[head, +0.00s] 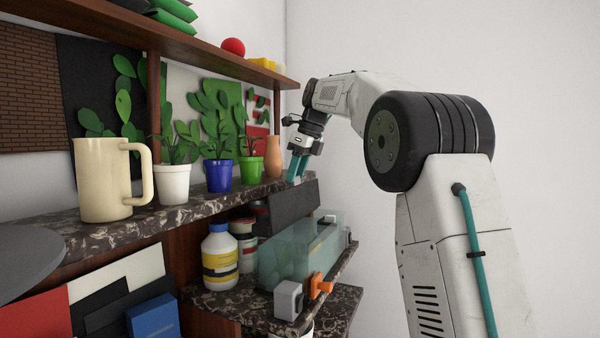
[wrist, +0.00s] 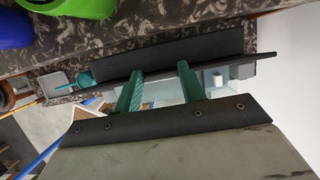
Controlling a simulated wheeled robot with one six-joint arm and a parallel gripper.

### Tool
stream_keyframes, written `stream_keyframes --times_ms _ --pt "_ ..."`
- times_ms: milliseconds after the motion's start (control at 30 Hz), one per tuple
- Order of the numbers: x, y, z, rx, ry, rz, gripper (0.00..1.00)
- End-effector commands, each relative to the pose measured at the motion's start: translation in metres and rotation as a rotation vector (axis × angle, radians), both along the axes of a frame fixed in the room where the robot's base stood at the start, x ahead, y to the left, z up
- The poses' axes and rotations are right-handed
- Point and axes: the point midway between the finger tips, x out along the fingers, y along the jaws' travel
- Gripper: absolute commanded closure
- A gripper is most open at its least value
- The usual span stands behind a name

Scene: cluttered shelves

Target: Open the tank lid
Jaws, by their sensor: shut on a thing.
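The glass tank (head: 285,258) stands on the lower marble-patterned shelf in the head view. Its dark lid (head: 293,205) is tilted up steeply at the tank's back, so the top looks open. My gripper (head: 296,177) reaches down from above, with its teal fingertips at the lid's upper edge. In the wrist view the two teal fingers of my gripper (wrist: 160,71) meet the edge of the dark lid (wrist: 150,58). The gripper is shut on the lid. The exact contact at the fingertips is partly hidden.
The upper shelf holds a cream mug (head: 102,180) and potted plants, with a green pot (head: 251,169) and a terracotta vase (head: 274,157) close to my gripper. A yellow-labelled bottle (head: 220,257) stands left of the tank. Free room lies right of the shelves.

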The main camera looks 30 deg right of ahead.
Motion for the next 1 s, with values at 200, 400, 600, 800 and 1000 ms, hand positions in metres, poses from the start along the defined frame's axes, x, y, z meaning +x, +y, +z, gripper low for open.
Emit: stream_keyframes --times_ms 200,400,600,800,1000 --pt "0.001 0.002 0.000 0.004 -0.002 0.002 1.00" --pt "0.001 0.002 0.000 0.004 -0.002 0.002 1.00" --pt "0.001 0.001 0.000 0.003 -0.001 0.001 0.38" --pt "0.001 0.000 0.000 0.002 -0.001 0.000 0.38" --pt "-0.005 -0.004 0.021 0.001 -0.002 0.000 0.38"
